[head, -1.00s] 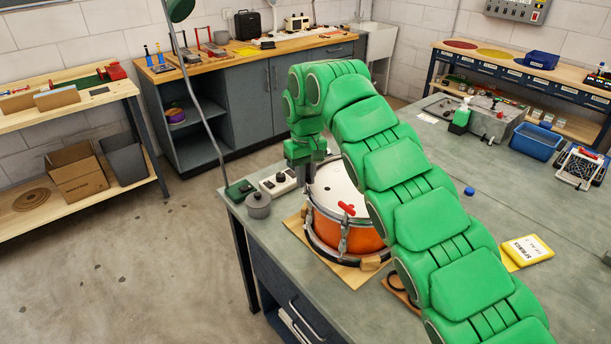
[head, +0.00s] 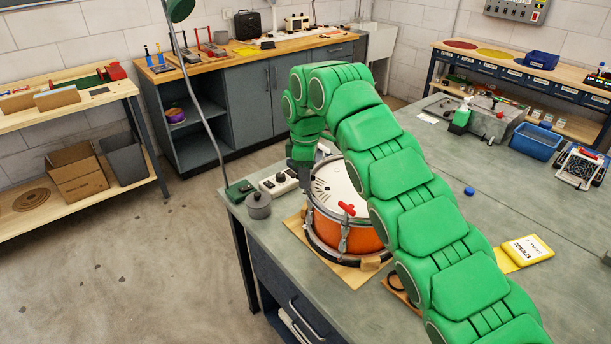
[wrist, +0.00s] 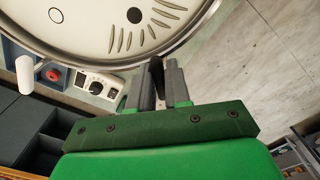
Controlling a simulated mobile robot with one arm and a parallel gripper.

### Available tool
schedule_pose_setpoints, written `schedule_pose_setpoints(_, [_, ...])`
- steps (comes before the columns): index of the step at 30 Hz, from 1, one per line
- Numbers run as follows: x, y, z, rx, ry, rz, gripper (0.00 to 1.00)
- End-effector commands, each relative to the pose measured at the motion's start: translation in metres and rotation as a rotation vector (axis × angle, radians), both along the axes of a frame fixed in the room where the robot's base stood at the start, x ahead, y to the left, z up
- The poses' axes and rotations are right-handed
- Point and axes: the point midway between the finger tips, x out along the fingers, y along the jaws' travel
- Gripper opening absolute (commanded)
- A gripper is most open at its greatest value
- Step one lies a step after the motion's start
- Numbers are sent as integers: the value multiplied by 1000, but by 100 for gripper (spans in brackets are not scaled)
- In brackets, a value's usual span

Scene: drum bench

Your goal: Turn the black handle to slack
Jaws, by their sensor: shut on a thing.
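The orange drum (head: 345,236) with a pale head stands on the bench. The black handle (wrist: 156,72) shows in the wrist view as a dark upright piece at the drum's rim, between my fingers. My gripper (wrist: 161,86) is shut on it, and the fingers hide part of it. In the head view my gripper (head: 304,184) is at the drum's far left rim, and the handle is hidden there. The drum head (wrist: 95,22) has a row of dark scale marks and a black dot near the rim. A red handle (head: 347,209) sits at the drum's near rim.
A grey pot (head: 258,206) and a white control box with a dial (head: 279,182) stand close to the drum's left. A wooden board (head: 296,226) lies under the drum. A yellow packet (head: 527,250) and a blue cap (head: 469,191) lie to the right, with clear bench around them.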

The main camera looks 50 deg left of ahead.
Motion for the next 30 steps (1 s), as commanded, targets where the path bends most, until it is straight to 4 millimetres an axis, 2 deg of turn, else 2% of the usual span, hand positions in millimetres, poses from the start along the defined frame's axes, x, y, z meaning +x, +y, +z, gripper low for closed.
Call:
schedule_pose_setpoints(15, [1, 1, 3, 8, -6, 464, 0])
schedule_pose_setpoints(24, [1, 1, 3, 7, -7, 638, 0])
schedule_pose_setpoints(30, [1, 1, 3, 7, -7, 694, 0])
